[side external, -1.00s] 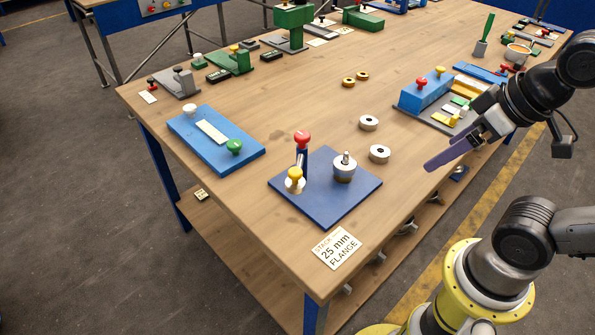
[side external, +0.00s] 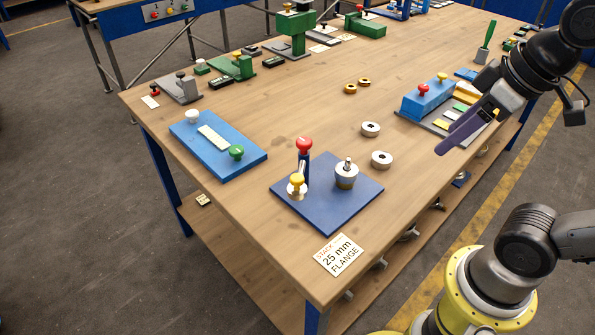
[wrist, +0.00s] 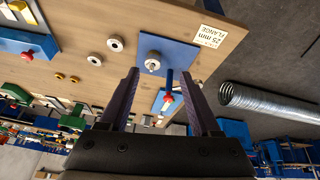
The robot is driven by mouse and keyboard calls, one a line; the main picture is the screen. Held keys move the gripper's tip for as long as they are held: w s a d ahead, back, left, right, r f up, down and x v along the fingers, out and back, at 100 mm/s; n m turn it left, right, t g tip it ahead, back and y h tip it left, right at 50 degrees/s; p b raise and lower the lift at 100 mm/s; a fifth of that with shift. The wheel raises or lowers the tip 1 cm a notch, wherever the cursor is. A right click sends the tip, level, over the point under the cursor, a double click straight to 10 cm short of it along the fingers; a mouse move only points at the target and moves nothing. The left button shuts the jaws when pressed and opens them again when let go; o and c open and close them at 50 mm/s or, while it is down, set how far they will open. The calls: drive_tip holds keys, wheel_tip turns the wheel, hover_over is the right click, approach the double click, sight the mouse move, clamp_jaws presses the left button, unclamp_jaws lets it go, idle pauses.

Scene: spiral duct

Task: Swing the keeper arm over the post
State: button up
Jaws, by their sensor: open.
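A dark blue plate (side external: 335,212) lies near the table's front corner. On it a post (side external: 347,163) stands upright through metal rings (side external: 346,177). To its left is a blue column with a red knob (side external: 304,145). A short silver bar, apparently the keeper arm (side external: 300,170), shows beside the column near a yellow knob (side external: 297,179); it is not over the post. My gripper (side external: 443,148) is open and empty, above and right of the plate. In the wrist view the post (wrist: 153,63) and red knob (wrist: 168,98) appear between the fingers.
Two loose rings (side external: 381,159) (side external: 370,129) lie right of and behind the plate. A "25 mm flange" card (side external: 339,255) lies in front.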

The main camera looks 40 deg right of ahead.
drive_tip(key=w+a+r+n+g, duration=0.2)
drive_tip(key=w+a+r+n, duration=0.1)
drive_tip(key=w+r, duration=0.35)
drive_tip(key=n+g, duration=0.3)
drive_tip(key=n, duration=0.1)
hover_over(297, 177)
wheel_tip(297, 177, down, 5)
wheel_tip(297, 177, down, 14)
drive_tip(key=shift+r, duration=0.2)
clamp_jaws()
idle(0.5)
